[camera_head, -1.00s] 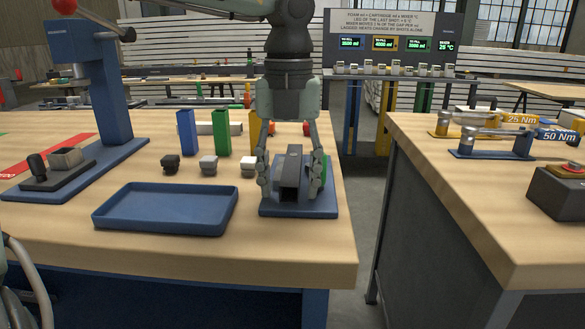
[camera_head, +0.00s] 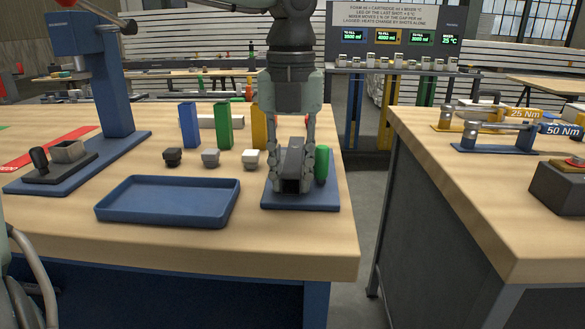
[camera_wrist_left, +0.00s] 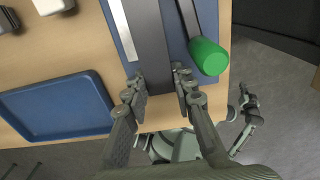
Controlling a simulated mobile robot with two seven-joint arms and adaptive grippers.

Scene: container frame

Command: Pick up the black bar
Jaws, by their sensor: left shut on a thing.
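The black bar (camera_head: 293,161) lies on a blue base plate (camera_head: 325,200) at the right front of the wooden table. My left gripper (camera_head: 293,184) reaches down from above and is shut on the bar, one finger on each side. In the left wrist view the bar (camera_wrist_left: 150,40) runs between the fingertips of the left gripper (camera_wrist_left: 158,82). I cannot tell any gap between bar and plate.
A blue tray (camera_head: 168,199) lies left of the plate. Several small blocks stand behind it, with blue (camera_head: 188,125), green (camera_head: 223,126) and yellow (camera_head: 259,127) upright blocks farther back. A blue press stand (camera_head: 105,90) is at left. A gap separates the right table (camera_head: 480,160).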

